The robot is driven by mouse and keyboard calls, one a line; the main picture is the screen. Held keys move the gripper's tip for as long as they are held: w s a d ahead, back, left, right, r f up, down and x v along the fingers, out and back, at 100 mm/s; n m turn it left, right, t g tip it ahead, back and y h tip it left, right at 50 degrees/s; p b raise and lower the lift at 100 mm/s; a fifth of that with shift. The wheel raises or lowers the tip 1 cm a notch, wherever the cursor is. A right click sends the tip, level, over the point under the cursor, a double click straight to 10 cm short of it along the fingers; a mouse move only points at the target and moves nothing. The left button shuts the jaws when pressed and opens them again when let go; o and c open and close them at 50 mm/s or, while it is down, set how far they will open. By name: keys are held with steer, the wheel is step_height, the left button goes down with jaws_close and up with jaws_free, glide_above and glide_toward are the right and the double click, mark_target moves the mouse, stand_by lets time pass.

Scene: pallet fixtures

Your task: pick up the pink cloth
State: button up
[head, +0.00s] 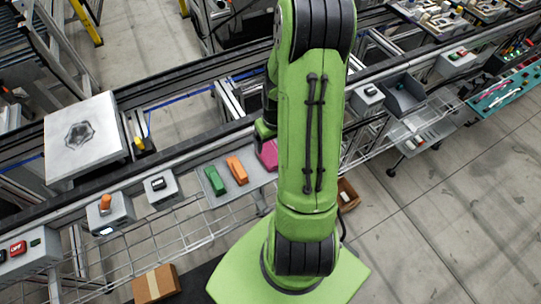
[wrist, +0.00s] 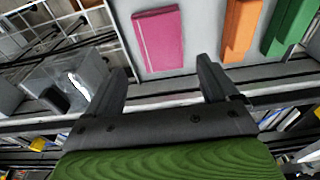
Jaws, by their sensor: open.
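The pink cloth (wrist: 158,38) lies flat and folded on a grey tray (wrist: 196,30) in the wrist view. In the head view the cloth (head: 268,154) shows only in part, because my green arm hides its right side. My gripper (wrist: 168,75) is open, with its two dark fingers apart and nothing between them. In the wrist view the cloth lies beyond the fingertips, roughly in line with the gap between them. In the head view my arm hides most of the gripper.
An orange object (head: 237,170) and a green object (head: 215,180) lie on the same tray beside the cloth. Grey control boxes (head: 160,187) stand to the left along the conveyor rail. A wire rack runs below, and a cardboard box (head: 155,284) is at the bottom left.

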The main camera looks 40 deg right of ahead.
mark_target(271, 154)
step_height(271, 154, down, 2)
steer(key=shift+d, duration=0.15)
steer(key=f, duration=0.5)
steer(key=shift+w+b, duration=0.3)
steer(key=shift+b, duration=0.1)
steer(key=shift+w+f, duration=0.1)
steer(key=shift+f, duration=0.3)
steer(key=shift+r, duration=0.1)
steer(key=shift+c, duration=0.7)
steer(key=c, duration=0.7)
step_height(271, 154, up, 10)
steer(key=shift+p, duration=0.8)
